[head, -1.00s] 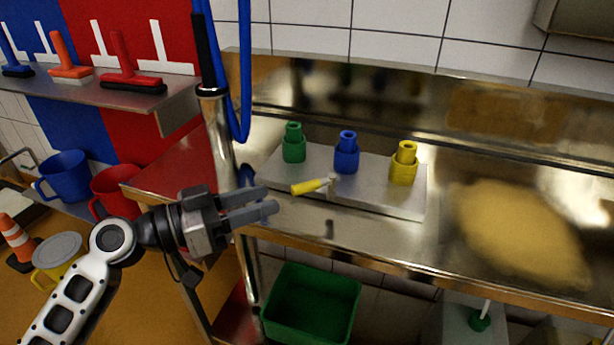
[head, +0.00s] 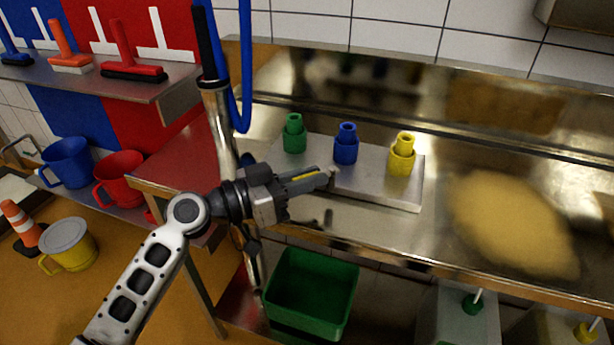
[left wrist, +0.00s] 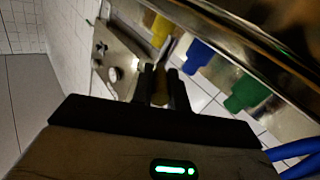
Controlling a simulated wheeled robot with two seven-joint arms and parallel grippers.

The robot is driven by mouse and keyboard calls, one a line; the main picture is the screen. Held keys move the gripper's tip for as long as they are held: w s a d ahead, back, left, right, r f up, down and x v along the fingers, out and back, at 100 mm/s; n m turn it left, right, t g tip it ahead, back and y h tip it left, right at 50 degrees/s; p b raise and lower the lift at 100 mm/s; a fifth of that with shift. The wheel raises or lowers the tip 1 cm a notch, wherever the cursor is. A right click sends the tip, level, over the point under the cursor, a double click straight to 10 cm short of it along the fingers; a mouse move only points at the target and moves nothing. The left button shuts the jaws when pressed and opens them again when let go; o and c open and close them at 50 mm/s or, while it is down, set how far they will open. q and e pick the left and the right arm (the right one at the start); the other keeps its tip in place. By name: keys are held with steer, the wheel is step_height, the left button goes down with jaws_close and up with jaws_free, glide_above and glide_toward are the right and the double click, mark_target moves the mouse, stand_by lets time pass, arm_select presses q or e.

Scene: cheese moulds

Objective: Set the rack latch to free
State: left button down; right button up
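The rack (head: 380,187) is a pale metal block on the steel counter, carrying a green, a blue and a yellow fitting. Its latch has a yellow handle (head: 311,177) at the front left of the block, pointing left in the head view. My left gripper (head: 325,178) is at this handle, with a finger on each side of it. In the left wrist view the handle (left wrist: 160,92) shows between the two dark fingers. I cannot tell whether the fingers press on it. The fingers partly hide the handle. My right gripper is out of view.
A metal post with a blue hose (head: 243,70) stands left of the rack, close to my left arm. A green bin (head: 312,295) is below the counter. A yellowish mass (head: 510,225) lies on the right. Mugs and red and orange tools are at the left.

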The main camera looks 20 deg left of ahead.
arm_select(q)
steer(key=shift+w+a+f+m+g+h+b, duration=0.15)
steer(key=shift+f+m+g+h+b, duration=0.2)
steer(key=shift+b, duration=1)
steer(key=shift+w+f+m+g+b, duration=0.1)
steer(key=shift+m+g+b, duration=0.15)
steer(key=shift+b, duration=0.65)
steer(key=shift+a+m+g+h+b, duration=0.1)
steer(key=shift+m+g+h+b, duration=0.3)
steer(key=shift+b, duration=0.5)
steer(key=shift+w+a+m+g+h+b, duration=0.1)
steer(key=shift+w+m+g+h+b, duration=0.15)
steer(key=shift+g+h+b, duration=0.6)
steer(key=shift+r+y+b, duration=0.25)
steer(key=shift+y+b, duration=0.05)
steer(key=shift+b, duration=0.15)
steer(key=shift+r+m, duration=0.2)
steer(key=shift+m, duration=0.05)
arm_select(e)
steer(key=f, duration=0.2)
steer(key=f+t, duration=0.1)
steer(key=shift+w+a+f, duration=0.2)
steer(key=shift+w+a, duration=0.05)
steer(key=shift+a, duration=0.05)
arm_select(q)
steer(key=c, duration=1.4)
jaws_free()
